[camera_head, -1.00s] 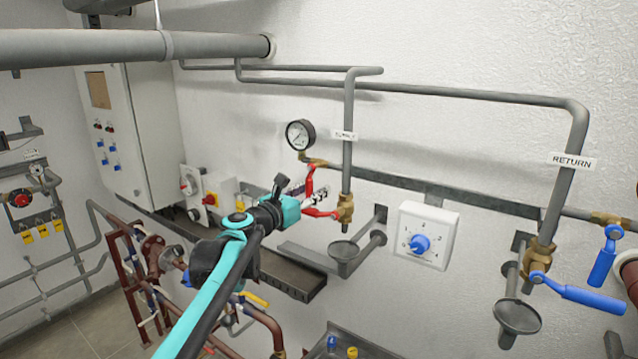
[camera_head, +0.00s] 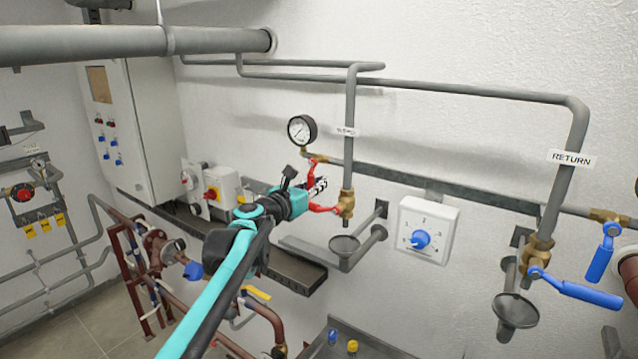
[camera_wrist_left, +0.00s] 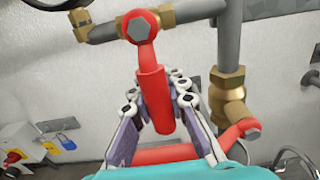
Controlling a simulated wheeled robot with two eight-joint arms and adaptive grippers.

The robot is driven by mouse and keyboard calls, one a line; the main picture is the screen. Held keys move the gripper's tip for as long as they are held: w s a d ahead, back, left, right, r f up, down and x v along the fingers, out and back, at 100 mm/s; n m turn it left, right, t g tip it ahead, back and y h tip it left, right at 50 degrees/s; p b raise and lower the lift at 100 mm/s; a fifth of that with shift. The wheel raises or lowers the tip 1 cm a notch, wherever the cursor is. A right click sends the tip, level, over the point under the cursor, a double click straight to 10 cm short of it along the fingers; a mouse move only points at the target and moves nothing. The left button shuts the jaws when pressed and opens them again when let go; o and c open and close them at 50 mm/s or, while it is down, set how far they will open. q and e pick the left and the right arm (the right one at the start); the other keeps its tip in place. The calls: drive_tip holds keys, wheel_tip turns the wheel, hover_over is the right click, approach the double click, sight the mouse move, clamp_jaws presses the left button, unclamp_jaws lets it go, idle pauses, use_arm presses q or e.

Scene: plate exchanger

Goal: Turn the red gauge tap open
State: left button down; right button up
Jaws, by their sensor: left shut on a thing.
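The red gauge tap has a lever handle (camera_wrist_left: 152,92) that hangs down from its bolt on a brass fitting (camera_wrist_left: 103,27) in the left wrist view. In the head view its red top (camera_head: 314,162) shows below the round pressure gauge (camera_head: 302,130). My left gripper (camera_wrist_left: 160,105) has its fingers on both sides of the lever and is shut on it. In the head view my left gripper (camera_head: 316,187) hides much of the lever. My right gripper is in neither view.
A second red lever (camera_head: 323,209) on a brass valve (camera_head: 346,203) sits just below and right of my gripper. A grey drain funnel (camera_head: 344,245) and a white dial box (camera_head: 429,230) are further right. Blue levers (camera_head: 580,291) are at the far right.

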sight(308, 175)
use_arm(q)
drive_tip(key=m, duration=0.1)
drive_tip(key=w+a+m, duration=0.1)
drive_tip(key=m, duration=0.1)
drive_tip(key=shift+a+r+b, duration=0.15)
drive_tip(key=shift+a+b, duration=0.05)
drive_tip(key=shift+b, duration=0.15)
drive_tip(key=shift+w+a+r+m, duration=0.25)
drive_tip(key=shift+a+m, duration=0.1)
drive_tip(key=shift+m, duration=0.65)
drive_tip(key=shift+w+a+r+m, duration=0.25)
drive_tip(key=shift+a+m, duration=0.1)
drive_tip(key=shift+m, duration=0.65)
drive_tip(key=c, duration=1.5)
unclamp_jaws()
drive_tip(key=shift+c, duration=0.2)
drive_tip(key=shift+o, duration=0.6)
drive_tip(key=shift+w+f, duration=0.1)
